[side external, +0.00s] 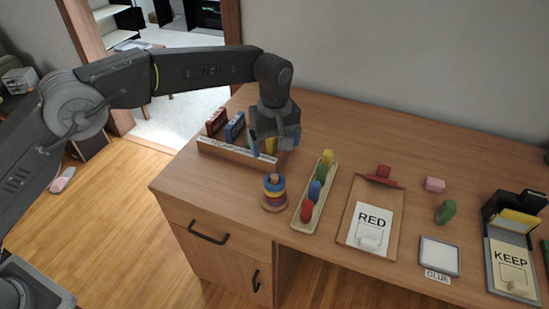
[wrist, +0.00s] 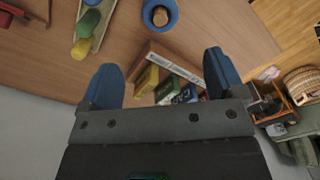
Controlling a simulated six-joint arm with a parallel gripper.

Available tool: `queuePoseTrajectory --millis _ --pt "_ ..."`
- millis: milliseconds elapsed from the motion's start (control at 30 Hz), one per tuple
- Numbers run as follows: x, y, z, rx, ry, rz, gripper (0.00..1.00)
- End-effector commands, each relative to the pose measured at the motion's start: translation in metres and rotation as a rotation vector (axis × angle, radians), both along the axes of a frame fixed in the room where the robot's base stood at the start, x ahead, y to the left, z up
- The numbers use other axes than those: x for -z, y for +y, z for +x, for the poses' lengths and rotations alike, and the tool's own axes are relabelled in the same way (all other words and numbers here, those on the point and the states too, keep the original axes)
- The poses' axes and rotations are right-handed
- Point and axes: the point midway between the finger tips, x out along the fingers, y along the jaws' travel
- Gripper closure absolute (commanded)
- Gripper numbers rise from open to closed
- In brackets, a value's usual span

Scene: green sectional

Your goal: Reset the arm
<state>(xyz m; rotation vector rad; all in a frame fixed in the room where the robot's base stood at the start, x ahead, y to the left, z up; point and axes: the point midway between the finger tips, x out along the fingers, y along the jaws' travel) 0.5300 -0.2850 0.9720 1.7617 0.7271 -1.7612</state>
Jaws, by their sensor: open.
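My gripper (side external: 275,146) is above the left part of the wooden desk, over the right end of a wooden rack holding coloured blocks. In the wrist view its two blue fingers (wrist: 165,85) are spread wide. I see nothing held. In the side view the gripper hides part of the rack (side external: 232,153), and whether it touches the rack is hard to tell.
Further right are a RED clipboard (side external: 350,235), pink (side external: 434,184) and green (side external: 446,211) blocks, a white pad (side external: 439,254) and a KEEP holder (side external: 489,262). The desk's back strip is clear.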

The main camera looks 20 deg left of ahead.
Motion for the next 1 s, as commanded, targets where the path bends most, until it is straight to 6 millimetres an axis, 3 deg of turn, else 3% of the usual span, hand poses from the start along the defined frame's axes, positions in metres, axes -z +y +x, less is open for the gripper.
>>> queuePoseTrajectory --millis 200,767,867,1000 --pt "-0.017 0.0 0.0 0.0 -0.001 -0.001 0.12" --pt "-0.019 0.001 0.0 0.001 -0.001 -0.001 0.12" --pt "-0.031 0.007 -0.001 0.014 -0.012 -0.005 0.12" --pt "-0.071 0.033 -0.01 0.073 -0.053 -0.018 0.12"
